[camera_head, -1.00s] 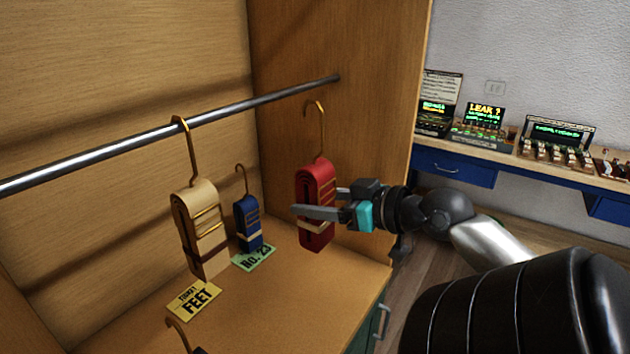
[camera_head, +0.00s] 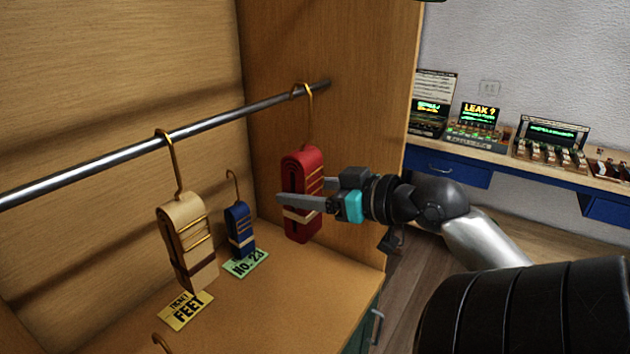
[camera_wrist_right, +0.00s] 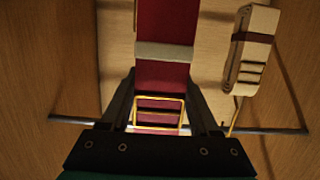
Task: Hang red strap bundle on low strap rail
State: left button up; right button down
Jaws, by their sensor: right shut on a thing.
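The red strap bundle (camera_head: 302,172) is upright in my right gripper (camera_head: 300,204), whose fingers are shut around its lower half. It also fills the middle of the right wrist view (camera_wrist_right: 166,75), with the finger on each side. Its brass hook (camera_head: 309,105) points up and its curved top is at the far end of the metal strap rail (camera_head: 120,155), overlapping it in the head view. I cannot tell whether the hook bears on the rail. The rail also crosses the right wrist view (camera_wrist_right: 270,130). My left gripper is not in view.
A cream strap bundle (camera_head: 188,232) hangs from the rail to the left. A small blue bundle (camera_head: 239,228) with a hook is behind it. Yellow (camera_head: 184,309) and green (camera_head: 245,263) labels lie on the cabinet floor. The wooden side wall (camera_head: 345,60) is close to the red bundle.

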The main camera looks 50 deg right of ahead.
jog(key=d+b+x, duration=0.1)
jog(key=b+x, duration=0.3)
jog(key=x, duration=0.5)
jog(key=shift+w+a+f, duration=0.3)
jog(key=shift+a+f, duration=0.15)
dwell(0.4)
jog(key=shift+c, duration=0.2)
grip_release()
jog(key=v, duration=1.5)
jog(key=shift+p, duration=0.35)
jog(key=shift+s+r, duration=0.1)
jog(key=shift+s, duration=0.05)
